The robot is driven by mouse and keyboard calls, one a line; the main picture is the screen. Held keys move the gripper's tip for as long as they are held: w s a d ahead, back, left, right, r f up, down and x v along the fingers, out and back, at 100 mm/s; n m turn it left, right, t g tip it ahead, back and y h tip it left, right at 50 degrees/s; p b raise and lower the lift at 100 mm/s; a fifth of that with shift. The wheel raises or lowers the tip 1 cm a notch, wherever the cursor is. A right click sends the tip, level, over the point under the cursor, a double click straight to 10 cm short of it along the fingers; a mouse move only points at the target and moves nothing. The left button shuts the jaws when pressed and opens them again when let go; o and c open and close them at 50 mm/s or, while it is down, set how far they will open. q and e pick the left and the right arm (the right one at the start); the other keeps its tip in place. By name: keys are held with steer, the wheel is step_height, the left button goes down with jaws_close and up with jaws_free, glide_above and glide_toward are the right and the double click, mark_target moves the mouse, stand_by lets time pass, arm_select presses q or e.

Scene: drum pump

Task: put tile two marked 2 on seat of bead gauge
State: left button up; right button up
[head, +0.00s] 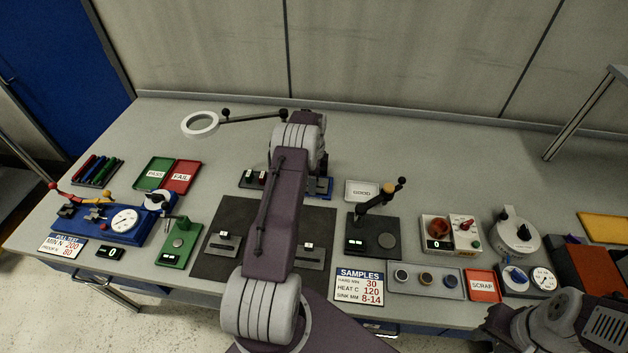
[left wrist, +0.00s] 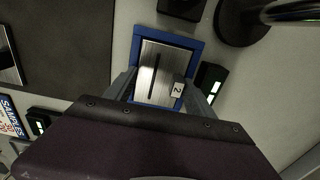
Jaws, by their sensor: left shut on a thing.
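Tile two, a brushed metal plate with a dark slot and a white label marked 2 (left wrist: 152,75), shows in the left wrist view. My left gripper (left wrist: 162,86) has a finger on either side of it and is shut on it. A blue frame (left wrist: 197,48) surrounds the tile; I cannot tell whether the tile rests in it or is just above. I cannot tell for sure which thing is the bead gauge. My right gripper (head: 497,325) is at the lower right, its jaws unclear.
A small black display (left wrist: 211,82) stands close to the blue frame, and a round black base (left wrist: 238,22) is nearby. The dark mat (head: 215,262) holds metal pieces. The back of the table is mostly clear.

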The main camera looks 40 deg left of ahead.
stand_by(0.4)
arm_select(q)
steer(key=o, duration=1.8)
steer(key=shift+o, duration=1.2)
steer(key=shift+s, duration=0.1)
steer(key=shift+r, duration=0.1)
steer(key=shift+w+a+r+p, duration=0.1)
steer(key=shift+w+r+p, duration=0.05)
steer(key=shift+r+p, duration=0.45)
steer(key=shift+w+a+r+p, duration=0.15)
steer(key=shift+r+p, duration=0.2)
steer(key=shift+r, duration=0.35)
steer(key=r+p, duration=0.2)
steer(key=r, duration=0.1)
steer(key=r+p, duration=0.1)
steer(key=r, duration=0.1)
steer(key=shift+s+d, duration=0.25)
